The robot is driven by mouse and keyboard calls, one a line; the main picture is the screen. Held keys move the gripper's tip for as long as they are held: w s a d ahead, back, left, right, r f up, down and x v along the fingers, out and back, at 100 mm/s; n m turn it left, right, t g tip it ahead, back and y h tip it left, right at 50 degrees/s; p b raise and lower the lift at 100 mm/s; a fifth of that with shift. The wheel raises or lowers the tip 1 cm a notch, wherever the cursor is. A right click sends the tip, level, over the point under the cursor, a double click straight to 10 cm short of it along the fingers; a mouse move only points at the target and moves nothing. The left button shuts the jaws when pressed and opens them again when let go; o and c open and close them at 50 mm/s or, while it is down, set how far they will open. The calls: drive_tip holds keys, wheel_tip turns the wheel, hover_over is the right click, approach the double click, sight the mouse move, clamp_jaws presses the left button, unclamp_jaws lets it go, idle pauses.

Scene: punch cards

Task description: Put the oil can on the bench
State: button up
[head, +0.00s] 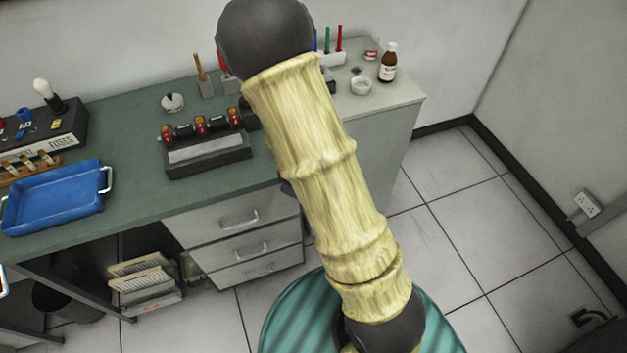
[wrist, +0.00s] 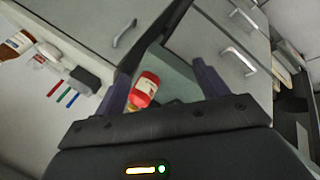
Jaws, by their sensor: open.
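A red container with a pale label (wrist: 143,90), likely the oil can, shows between the fingers in the wrist view. Part of a red thing (head: 222,62), perhaps the same one, shows at the back of the bench in the head view, mostly hidden by my arm. The bench (head: 120,135) has a green top with drawers below. My gripper (wrist: 158,72) is open, its fingers on either side of the red container in the picture. I cannot tell how far apart they are in depth. The gripper is hidden in the head view.
A blue tray (head: 57,198), a fuse box (head: 45,130) and a dark device with red-brown parts (head: 205,145) stand on the bench. A brown bottle (head: 388,65) and a white dish (head: 361,86) stand on the pale right end. The green top is bare around the tray's right.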

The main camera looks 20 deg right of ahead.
drive_tip(key=s+a+r+m+g+y, duration=0.1)
drive_tip(key=s+r+m+g+y, duration=0.1)
drive_tip(key=s+r+m, duration=0.6)
drive_tip(key=s+r+g, duration=0.1)
drive_tip(key=s+r, duration=0.2)
drive_tip(key=r, duration=0.2)
drive_tip(key=shift+s+g, duration=0.3)
drive_tip(key=shift+s, duration=0.1)
drive_tip(key=shift+a+r, duration=0.1)
idle(1.2)
